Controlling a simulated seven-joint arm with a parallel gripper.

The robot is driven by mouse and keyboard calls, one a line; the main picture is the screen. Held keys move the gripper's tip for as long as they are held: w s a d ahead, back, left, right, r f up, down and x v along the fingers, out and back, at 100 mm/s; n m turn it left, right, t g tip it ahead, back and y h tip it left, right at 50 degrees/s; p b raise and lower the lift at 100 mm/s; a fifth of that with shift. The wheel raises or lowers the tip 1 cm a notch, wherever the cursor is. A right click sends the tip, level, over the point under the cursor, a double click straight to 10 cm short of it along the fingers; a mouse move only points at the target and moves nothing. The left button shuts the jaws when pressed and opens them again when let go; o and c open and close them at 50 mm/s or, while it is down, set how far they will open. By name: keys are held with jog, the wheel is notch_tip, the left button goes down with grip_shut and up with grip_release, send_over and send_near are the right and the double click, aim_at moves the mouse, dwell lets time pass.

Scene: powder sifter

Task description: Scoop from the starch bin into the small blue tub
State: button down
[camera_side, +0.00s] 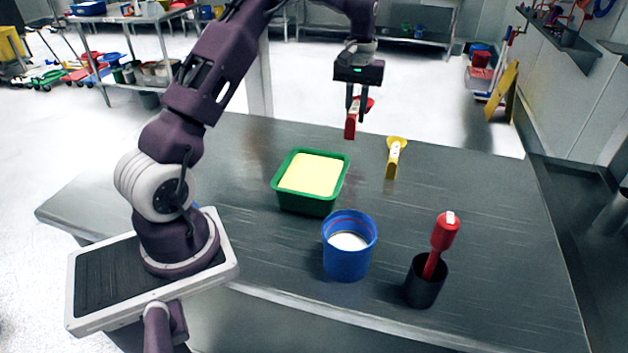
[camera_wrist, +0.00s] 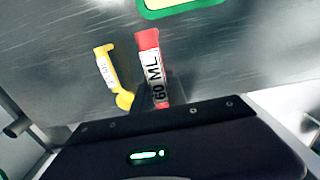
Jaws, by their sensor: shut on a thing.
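My gripper (camera_side: 357,107) is shut on a red scoop (camera_side: 351,124) and holds it in the air above the back of the table. In the wrist view, the red scoop (camera_wrist: 150,66) has a "60 ML" label on its handle; its bowl is mostly hidden. The green bin (camera_side: 307,206), full of level pale yellow powder, stands on the table, lower and to the left of my gripper. Its green edge (camera_wrist: 183,11) shows at the top of the wrist view. The blue tub (camera_side: 349,262) stands in front of the bin, with a white surface inside.
A yellow scoop (camera_side: 394,160) lies on the table right of the bin and also shows in the wrist view (camera_wrist: 109,70). The table's right side (camera_side: 500,220) is clear.

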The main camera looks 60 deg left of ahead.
jog(key=s+d+r+n, duration=0.4)
jog(key=s+d+n, duration=0.8)
jog(key=d+n, duration=0.45)
jog(key=shift+n, duration=0.75)
jog(key=shift+s+a+f, duration=0.1)
jog(key=shift+a+f, duration=0.15)
jog(key=shift+f, duration=1.35)
jog(key=shift+a+f, duration=0.25)
jog(key=shift+f, duration=1.35)
jog(key=shift+s+a+f, duration=0.1)
jog(key=shift+a+f, duration=0.15)
jog(key=shift+f, duration=1.35)
jog(key=shift+w+a, duration=1.85)
jog(key=shift+w, duration=0.1)
jog(key=shift+s+d, duration=1.25)
jog(key=shift+d, duration=0.05)
notch_tip(320, 180, up, 7)
jog(key=g+h, duration=0.1)
jog(key=w+a+g+h, duration=0.1)
jog(key=g+h, duration=0.2)
jog(key=shift+w+a+f, duration=0.25)
jog(key=shift+a, duration=0.05)
